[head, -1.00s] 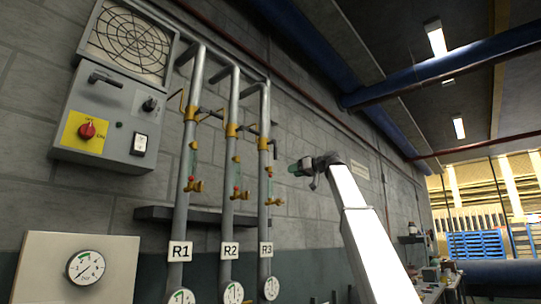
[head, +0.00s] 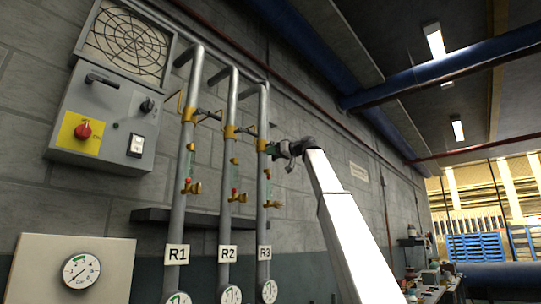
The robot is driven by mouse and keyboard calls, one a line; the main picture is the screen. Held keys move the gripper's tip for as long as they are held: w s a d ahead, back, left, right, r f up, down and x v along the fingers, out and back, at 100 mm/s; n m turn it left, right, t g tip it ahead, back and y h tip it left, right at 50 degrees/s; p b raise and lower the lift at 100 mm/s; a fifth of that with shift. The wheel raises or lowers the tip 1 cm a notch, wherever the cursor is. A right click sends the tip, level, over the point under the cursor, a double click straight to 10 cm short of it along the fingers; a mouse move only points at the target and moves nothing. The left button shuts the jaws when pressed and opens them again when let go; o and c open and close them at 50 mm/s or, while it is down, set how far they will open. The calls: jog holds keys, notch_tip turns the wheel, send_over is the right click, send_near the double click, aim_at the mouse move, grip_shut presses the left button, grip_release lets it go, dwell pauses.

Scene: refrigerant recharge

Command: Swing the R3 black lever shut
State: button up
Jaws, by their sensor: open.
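The R3 pipe (head: 263,190) is the rightmost of three grey vertical pipes on the wall, above its R3 label (head: 264,253). Its upper yellow valve body (head: 261,145) sits high on the pipe. The R3 black lever is small and dark here; I cannot clearly make out its angle, and my gripper may partly hide it.
The R1 pipe (head: 180,180) and R2 pipe (head: 229,180) stand to the left with similar valves. A grey control box (head: 108,110) with a red knob and a gauge panel (head: 118,262) are further left. A dark ledge (head: 150,214) runs behind the pipes.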

jog(key=shift+x, duration=0.8)
jog(key=shift+c, duration=0.3)
grip_shut()
jog(key=shift+w, duration=0.1)
